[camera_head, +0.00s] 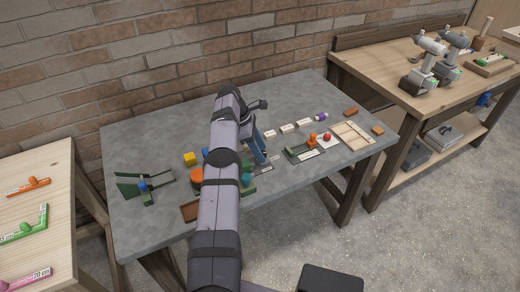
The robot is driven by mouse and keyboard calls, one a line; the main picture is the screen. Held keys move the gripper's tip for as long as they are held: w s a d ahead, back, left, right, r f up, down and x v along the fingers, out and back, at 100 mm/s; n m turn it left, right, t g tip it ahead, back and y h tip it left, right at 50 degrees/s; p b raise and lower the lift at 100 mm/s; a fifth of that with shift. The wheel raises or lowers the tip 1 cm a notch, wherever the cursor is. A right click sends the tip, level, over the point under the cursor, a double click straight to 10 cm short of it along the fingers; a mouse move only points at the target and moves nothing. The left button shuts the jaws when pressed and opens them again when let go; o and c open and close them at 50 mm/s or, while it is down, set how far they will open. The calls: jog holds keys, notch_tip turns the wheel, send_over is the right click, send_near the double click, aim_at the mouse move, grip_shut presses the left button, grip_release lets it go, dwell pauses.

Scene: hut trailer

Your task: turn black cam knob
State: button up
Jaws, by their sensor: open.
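My gripper (262,160) points down over the middle of the grey table (140,215), just right of my arm. Its jaws are small in this view and are open, with nothing seen between them. I cannot clearly make out a black cam knob; my arm covers part of the table's middle. A green fixture (249,187) with a blue part (246,179) shows partly behind my arm. A dark green fixture (300,154) with an orange part (312,139) stands right of my gripper. Another green fixture (130,190) with a blue part (143,186) stands at the left.
The brick wall (150,70) stands behind; the table's back left is clear.

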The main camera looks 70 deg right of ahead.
jog(key=shift+r, duration=0.15)
jog(key=shift+r, duration=0.6)
notch_tip(320, 180, up, 9)
jog(key=p, duration=0.7)
jog(key=shift+f, duration=0.2)
jog(key=shift+f, duration=0.1)
